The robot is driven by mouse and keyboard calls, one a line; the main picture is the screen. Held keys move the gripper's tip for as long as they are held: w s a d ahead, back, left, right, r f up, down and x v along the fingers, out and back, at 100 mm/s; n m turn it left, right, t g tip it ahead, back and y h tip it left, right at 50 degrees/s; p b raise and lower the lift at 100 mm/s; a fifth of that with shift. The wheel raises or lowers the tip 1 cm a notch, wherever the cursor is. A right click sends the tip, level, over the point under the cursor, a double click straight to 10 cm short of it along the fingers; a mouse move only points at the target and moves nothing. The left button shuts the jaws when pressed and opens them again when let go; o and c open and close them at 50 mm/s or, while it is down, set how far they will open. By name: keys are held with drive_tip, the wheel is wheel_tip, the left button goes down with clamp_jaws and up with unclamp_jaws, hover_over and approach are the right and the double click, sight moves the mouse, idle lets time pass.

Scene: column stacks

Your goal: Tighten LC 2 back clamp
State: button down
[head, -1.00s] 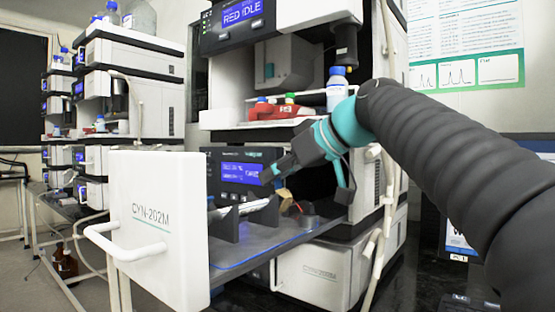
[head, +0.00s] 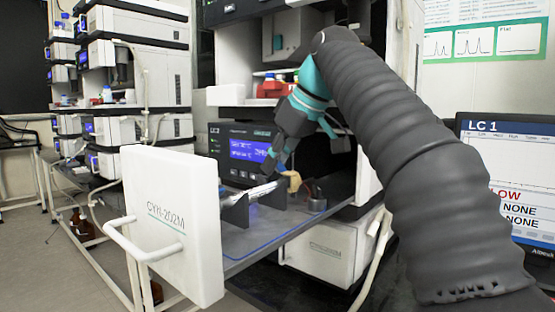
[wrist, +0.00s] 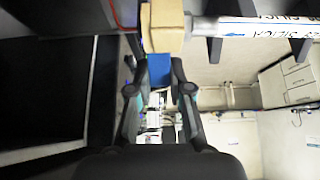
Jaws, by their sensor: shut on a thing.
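A white column with dark print (head: 262,192) lies in dark holders on the pulled-out drawer tray (head: 252,238); it also shows along the top of the wrist view (wrist: 250,27). A tan block, seemingly the back clamp (head: 294,181), sits at the column's inner end, on the side toward the instrument. It is large at the top of the wrist view (wrist: 163,28). The finger contact is partly hidden. In the wrist view my gripper (wrist: 161,62) has a blue patch between its fingers.
The white drawer front (head: 172,222) with its handle stands at the left of the tray. A blue display (head: 248,149) is behind the column. A dark round part (head: 316,197) stands right of the clamp. A monitor marked LC 1 (head: 510,185) is at the right.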

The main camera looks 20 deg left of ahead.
sight(283, 169)
idle(0.5)
drive_tip(key=c, duration=1)
unclamp_jaws()
drive_tip(key=shift+a, duration=0.1)
drive_tip(key=shift+c, duration=0.2)
drive_tip(key=shift+r, duration=0.15)
drive_tip(key=shift+s+d+r, duration=0.1)
drive_tip(key=shift+d+r, duration=0.3)
drive_tip(key=shift+r, duration=0.2)
drive_tip(key=shift+s+d+r, duration=0.25)
drive_tip(key=shift+d+r, duration=0.2)
drive_tip(key=shift+r, duration=0.1)
drive_tip(key=s+d, duration=0.4)
drive_tip(key=d, duration=0.7)
drive_tip(key=shift+s, duration=0.25)
